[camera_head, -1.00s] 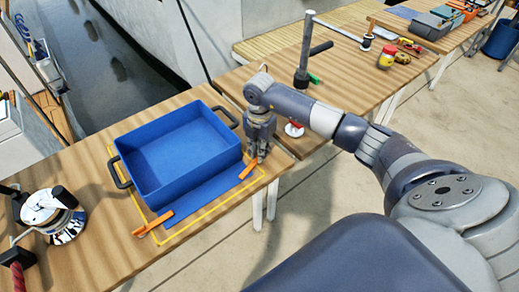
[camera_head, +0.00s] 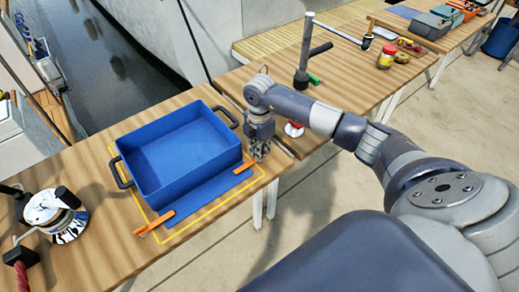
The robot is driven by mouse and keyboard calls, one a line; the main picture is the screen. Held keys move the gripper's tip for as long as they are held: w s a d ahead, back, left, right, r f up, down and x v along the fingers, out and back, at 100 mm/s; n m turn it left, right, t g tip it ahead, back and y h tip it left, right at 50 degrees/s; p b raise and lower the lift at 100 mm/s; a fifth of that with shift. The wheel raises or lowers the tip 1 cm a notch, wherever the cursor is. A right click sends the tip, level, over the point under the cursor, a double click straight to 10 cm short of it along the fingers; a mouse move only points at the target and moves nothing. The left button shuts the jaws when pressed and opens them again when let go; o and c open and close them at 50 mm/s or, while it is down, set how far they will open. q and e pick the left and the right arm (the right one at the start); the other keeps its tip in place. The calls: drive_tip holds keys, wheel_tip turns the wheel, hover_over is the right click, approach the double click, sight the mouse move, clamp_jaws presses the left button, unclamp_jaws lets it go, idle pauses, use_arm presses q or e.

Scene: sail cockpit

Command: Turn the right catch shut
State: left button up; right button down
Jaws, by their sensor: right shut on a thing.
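A blue open box (camera_head: 180,150) with black side handles stands on the wooden table, with a flat blue strip (camera_head: 205,196) along its front side. The orange right catch (camera_head: 243,168) lies at the right end of this strip, slanting up to the right. The orange left catch (camera_head: 154,222) lies at the strip's left end. My right gripper (camera_head: 260,156) points down beside the box's front right corner. It is shut on the right catch's outer end, which its fingers partly hide. My left gripper is not in view.
A winch (camera_head: 55,212) stands at the left. A yellow outline (camera_head: 215,217) is marked around the box. Water lies beyond the tables.

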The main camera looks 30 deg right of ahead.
drive_tip(key=c, duration=1.8)
unclamp_jaws()
drive_tip(key=shift+r, duration=0.1)
wheel_tip(320, 180, up, 12)
drive_tip(key=shift+f, duration=0.1)
